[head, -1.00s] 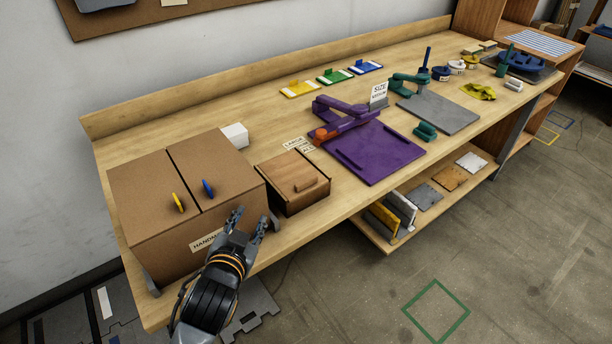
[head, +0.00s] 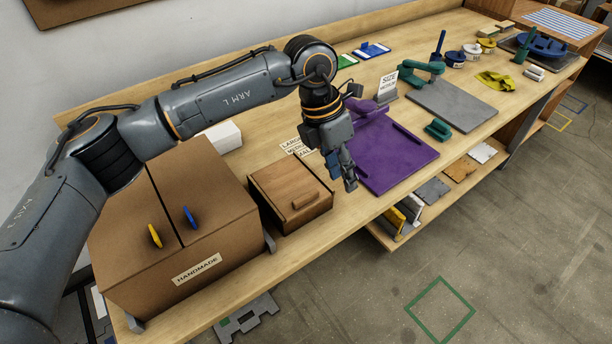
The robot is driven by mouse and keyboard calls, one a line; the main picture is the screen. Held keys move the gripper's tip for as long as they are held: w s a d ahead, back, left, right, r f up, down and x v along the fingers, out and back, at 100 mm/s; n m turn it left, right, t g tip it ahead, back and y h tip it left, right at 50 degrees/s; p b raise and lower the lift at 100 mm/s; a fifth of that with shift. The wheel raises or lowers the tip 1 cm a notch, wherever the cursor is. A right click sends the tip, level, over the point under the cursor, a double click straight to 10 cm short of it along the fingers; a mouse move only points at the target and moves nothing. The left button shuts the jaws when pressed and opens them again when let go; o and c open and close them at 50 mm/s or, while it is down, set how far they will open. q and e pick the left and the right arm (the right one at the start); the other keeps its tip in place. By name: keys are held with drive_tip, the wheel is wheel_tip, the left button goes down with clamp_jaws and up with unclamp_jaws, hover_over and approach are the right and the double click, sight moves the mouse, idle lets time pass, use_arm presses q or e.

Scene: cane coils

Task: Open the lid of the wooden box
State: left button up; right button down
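The wooden box (head: 265,213) stands on the bench, right of a large brown cardboard box. Its flat lid (head: 285,182) is shut and has a wooden handle (head: 305,199) near the right front. My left arm reaches across from the left above the boxes. My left gripper (head: 345,178) points down, just right of the wooden box in the picture and in front of the purple board. It appears apart from the lid and handle. Its fingers overlap in this view, so their opening is unclear. My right gripper is out of view.
The cardboard box (head: 190,225) has yellow and blue handles on top. The purple board (head: 400,160) and a grey board (head: 452,104) lie farther right. A white block (head: 222,136) sits behind the boxes. A narrow bench strip in front of the wooden box is clear.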

sight(306, 196)
use_arm(q)
drive_tip(key=w+a+r+t+y, duration=0.1)
drive_tip(key=w+a+r+y, duration=0.15)
drive_tip(key=w+a, duration=0.35)
drive_tip(key=shift+n+y, duration=0.35)
drive_tip(key=shift+n, duration=0.05)
drive_tip(key=f+p, duration=0.1)
drive_tip(key=f, duration=0.3)
drive_tip(key=s+f+p, duration=0.1)
drive_tip(key=f+p, duration=0.1)
drive_tip(key=f, duration=0.2)
drive_tip(key=f+p, duration=0.1)
drive_tip(key=f, duration=0.4)
drive_tip(key=shift+s+a+f, duration=0.1)
drive_tip(key=shift+s+a, duration=0.15)
drive_tip(key=shift+s, duration=0.05)
drive_tip(key=shift+f, duration=0.45)
clamp_jaws()
